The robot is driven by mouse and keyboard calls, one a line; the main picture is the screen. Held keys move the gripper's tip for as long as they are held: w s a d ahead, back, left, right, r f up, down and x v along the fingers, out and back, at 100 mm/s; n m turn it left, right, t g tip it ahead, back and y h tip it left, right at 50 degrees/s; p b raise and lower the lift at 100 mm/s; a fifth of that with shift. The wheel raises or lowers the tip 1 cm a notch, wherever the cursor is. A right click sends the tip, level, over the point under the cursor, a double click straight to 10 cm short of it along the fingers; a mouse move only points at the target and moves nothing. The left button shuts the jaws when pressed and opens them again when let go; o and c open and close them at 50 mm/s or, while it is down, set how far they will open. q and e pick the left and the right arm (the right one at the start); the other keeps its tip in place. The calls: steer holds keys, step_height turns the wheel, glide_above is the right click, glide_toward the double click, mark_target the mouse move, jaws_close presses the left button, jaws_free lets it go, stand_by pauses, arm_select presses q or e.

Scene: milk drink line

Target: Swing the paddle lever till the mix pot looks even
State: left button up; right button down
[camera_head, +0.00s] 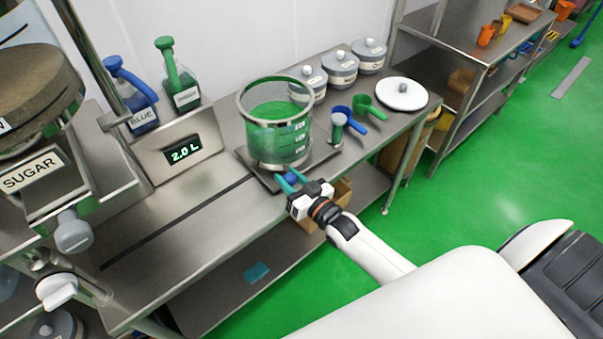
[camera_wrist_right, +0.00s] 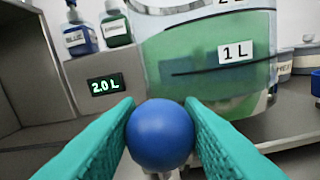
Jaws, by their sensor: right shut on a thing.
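The mix pot (camera_head: 278,135) is a clear vessel with a metal rim and level marks, holding green liquid. In the right wrist view the pot (camera_wrist_right: 185,75) fills the upper right; its contents show green with a paler patch and a dark streak, so the colour there is not uniform. The paddle lever's blue ball knob (camera_wrist_right: 161,134) sits between the teal fingers of my right gripper (camera_head: 289,182). The gripper is shut on the knob at the pot's front. The rest of the lever is mostly hidden. My left gripper is not in view.
A display (camera_head: 184,150) reads 2.0 L. Blue (camera_head: 133,95) and green (camera_head: 178,72) bottles stand behind it. The sugar hopper (camera_head: 35,175) stands left.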

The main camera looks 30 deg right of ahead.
steer(key=shift+w+a, duration=0.2)
steer(key=shift+a, duration=0.3)
steer(key=shift+w+a, duration=0.15)
steer(key=shift+a, duration=0.4)
steer(key=c, duration=1)
jaws_free()
steer(key=shift+s, duration=0.2)
steer(key=b+v, duration=0.2)
steer(key=v, duration=0.9)
steer(key=shift+s, duration=0.25)
